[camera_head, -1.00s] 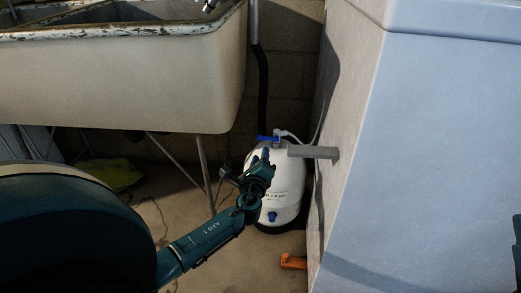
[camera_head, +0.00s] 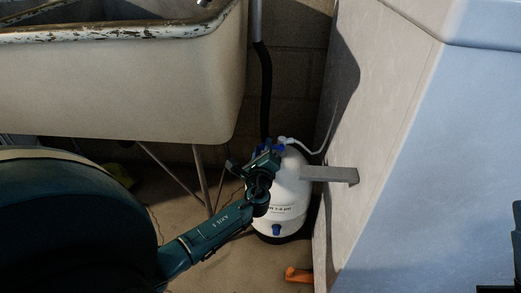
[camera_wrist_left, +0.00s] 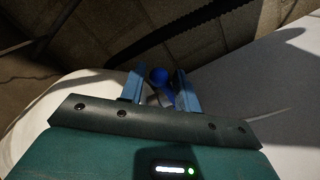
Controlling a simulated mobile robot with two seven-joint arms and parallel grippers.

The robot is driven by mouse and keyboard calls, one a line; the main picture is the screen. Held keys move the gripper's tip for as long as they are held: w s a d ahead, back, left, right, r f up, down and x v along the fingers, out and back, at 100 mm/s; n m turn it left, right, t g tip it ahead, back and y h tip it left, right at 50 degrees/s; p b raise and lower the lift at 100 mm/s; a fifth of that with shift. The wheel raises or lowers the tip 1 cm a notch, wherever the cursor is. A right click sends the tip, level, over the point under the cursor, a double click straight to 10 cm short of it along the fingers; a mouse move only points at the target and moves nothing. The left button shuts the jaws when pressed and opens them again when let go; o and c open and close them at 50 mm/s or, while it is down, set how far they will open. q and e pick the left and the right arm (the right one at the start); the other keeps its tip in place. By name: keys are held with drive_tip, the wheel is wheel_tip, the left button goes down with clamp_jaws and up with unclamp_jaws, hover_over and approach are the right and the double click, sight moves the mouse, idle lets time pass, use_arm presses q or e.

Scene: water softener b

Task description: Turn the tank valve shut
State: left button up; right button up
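The white tank (camera_head: 288,190) stands upright on the floor, with a blue fitting low on its front. Its valve is at the top, mostly hidden behind my left gripper in the head view. My left gripper (camera_head: 268,153) is at the tank's top left. In the left wrist view, the blue valve handle (camera_wrist_left: 158,76) shows between and slightly beyond the tips of the two blue fingers of my left gripper (camera_wrist_left: 160,82). The fingers are apart, with gaps beside the handle; contact is not clear. My right gripper is not in view.
A worn sink (camera_head: 120,90) overhangs on the left, with thin legs below. An orange object (camera_head: 298,274) lies on the floor. A black hose (camera_head: 265,90) runs behind the tank.

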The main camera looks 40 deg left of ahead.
use_arm(q)
drive_tip(key=shift+s+d, duration=0.1)
drive_tip(key=shift+s, duration=0.1)
drive_tip(key=shift+c, duration=0.8)
drive_tip(key=shift+s+d+f, duration=0.1)
drive_tip(key=shift+f, duration=0.1)
drive_tip(key=shift+c, duration=0.9)
drive_tip(key=shift+d+r+p, duration=0.2)
drive_tip(key=shift+r+p, duration=0.5)
drive_tip(key=shift+p, duration=0.05)
drive_tip(key=shift+r, duration=0.2)
drive_tip(key=shift+c, duration=0.3)
drive_tip(key=shift+w+d+r+p, duration=0.2)
drive_tip(key=shift+r+p, duration=0.15)
drive_tip(key=shift+r, duration=0.1)
drive_tip(key=shift+w+d+r+p, duration=0.15)
drive_tip(key=shift+r+p, duration=0.15)
drive_tip(key=shift+r, duration=0.1)
drive_tip(key=shift+a, duration=0.1)
